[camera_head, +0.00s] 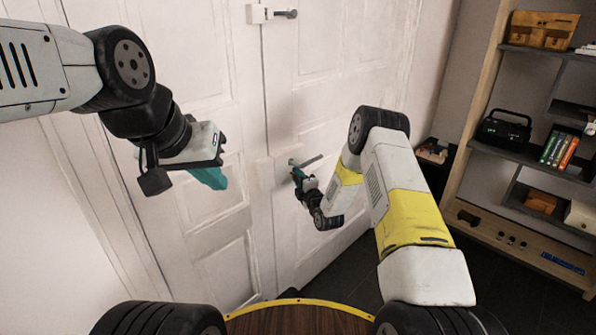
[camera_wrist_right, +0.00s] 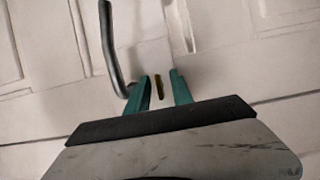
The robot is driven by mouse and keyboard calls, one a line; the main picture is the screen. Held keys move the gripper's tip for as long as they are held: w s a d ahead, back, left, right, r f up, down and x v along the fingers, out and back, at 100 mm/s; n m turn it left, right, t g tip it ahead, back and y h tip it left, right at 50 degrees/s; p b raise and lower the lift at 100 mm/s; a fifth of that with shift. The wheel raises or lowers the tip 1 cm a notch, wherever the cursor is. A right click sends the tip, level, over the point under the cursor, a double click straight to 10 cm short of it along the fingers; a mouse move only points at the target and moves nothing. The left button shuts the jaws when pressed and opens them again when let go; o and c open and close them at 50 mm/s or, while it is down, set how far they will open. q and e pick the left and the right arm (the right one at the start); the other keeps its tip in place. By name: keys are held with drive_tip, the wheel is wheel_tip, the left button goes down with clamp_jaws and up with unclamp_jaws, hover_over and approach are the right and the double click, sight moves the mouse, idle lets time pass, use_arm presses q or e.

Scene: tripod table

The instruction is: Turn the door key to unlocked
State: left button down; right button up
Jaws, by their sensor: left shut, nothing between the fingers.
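My right gripper (camera_wrist_right: 161,80) is open, with one teal finger on each side of the key and a visible gap to both. In the head view my right gripper (camera_head: 296,174) is close to the door, just below the door handle (camera_head: 307,160). The grey handle (camera_wrist_right: 112,45) also shows left of the fingers in the wrist view. My left gripper (camera_head: 212,179) is shut and empty, away from the key at the left.
The white door (camera_head: 305,110) fills the middle. A latch (camera_head: 262,13) is mounted high on it. A shelf unit (camera_head: 478,120) with a radio (camera_head: 503,131), books and boxes stands at the right. A round wooden tabletop (camera_head: 300,320) is at the bottom. Dark floor lies between.

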clamp_jaws()
drive_tip(key=m+g, duration=0.1)
drive_tip(key=m, duration=0.2)
drive_tip(key=shift+m+g, duration=0.3)
drive_tip(key=m+g, duration=0.1)
drive_tip(key=m, duration=0.1)
drive_tip(key=shift+m, duration=0.4)
drive_tip(key=m+g+y, duration=0.1)
drive_tip(key=m+g, duration=0.1)
drive_tip(key=m, duration=0.1)
drive_tip(key=shift+d+m+g, duration=0.1)
drive_tip(key=shift+m+g, duration=0.2)
drive_tip(key=shift+m, duration=0.1)
drive_tip(key=m+g+y, duration=0.1)
drive_tip(key=m+g, duration=0.1)
drive_tip(key=m, duration=0.1)
drive_tip(key=shift+y, duration=0.3)
unclamp_jaws()
